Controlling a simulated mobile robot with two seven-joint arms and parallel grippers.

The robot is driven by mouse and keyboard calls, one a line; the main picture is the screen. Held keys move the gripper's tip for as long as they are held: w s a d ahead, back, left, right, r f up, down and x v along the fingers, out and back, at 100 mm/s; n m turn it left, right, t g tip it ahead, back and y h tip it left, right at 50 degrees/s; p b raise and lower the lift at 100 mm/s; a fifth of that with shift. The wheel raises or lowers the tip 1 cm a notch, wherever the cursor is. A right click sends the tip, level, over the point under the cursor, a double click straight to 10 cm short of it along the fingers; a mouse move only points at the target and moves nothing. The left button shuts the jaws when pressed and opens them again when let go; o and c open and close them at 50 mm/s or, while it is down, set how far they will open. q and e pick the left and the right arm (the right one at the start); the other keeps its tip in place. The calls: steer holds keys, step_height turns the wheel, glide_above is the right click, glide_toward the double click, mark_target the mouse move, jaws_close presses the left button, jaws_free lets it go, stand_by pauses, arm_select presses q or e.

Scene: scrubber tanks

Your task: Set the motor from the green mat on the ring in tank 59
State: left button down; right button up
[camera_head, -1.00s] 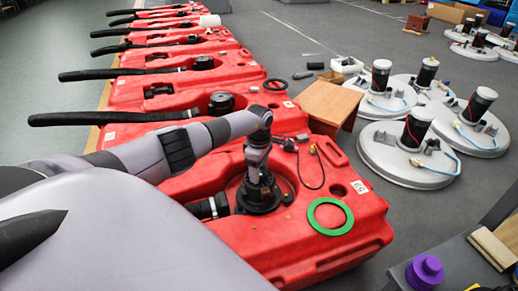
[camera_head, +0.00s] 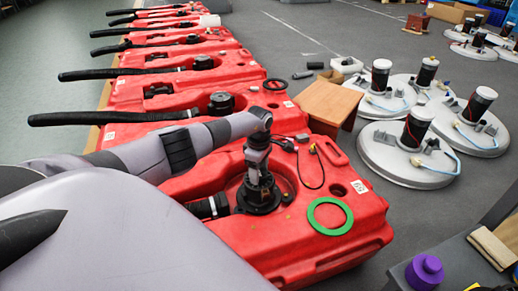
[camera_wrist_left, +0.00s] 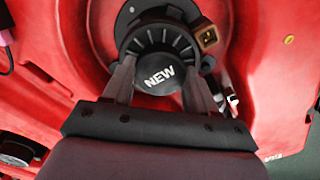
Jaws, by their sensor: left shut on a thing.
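The nearest red tank (camera_head: 330,255) carries a white number label (camera_head: 360,187), too small to read surely. My left gripper (camera_head: 262,180) reaches down over the round opening in its top. It is shut on the black motor (camera_head: 262,198), which stands about upright at that opening. In the left wrist view, both fingers (camera_wrist_left: 160,90) are on either side of the motor's ribbed cap (camera_wrist_left: 158,55), marked NEW. A brown connector socket (camera_wrist_left: 208,38) sticks out beside the cap. The motor and gripper hide most of the ring under it. My right gripper is not in view.
A green ring (camera_head: 330,216) lies flat on the tank beside the opening. A black cable (camera_head: 318,168) with connectors lies behind the motor. A brown stool (camera_head: 329,102) stands beyond, scrubber heads (camera_head: 405,160) on the floor to the right. A purple part (camera_head: 425,271) sits at front right.

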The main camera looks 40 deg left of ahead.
arm_select(q)
steer(key=shift+w+r, duration=0.1)
steer(key=shift+w, duration=0.05)
steer(key=shift+c, duration=1.2)
jaws_free()
steer(key=shift+o, duration=1.2)
steer(key=shift+s+f, duration=0.2)
steer(key=shift+r, duration=0.2)
steer(key=shift+r+p, duration=2.85)
steer(key=shift+r, duration=0.6)
steer(key=shift+f, duration=0.1)
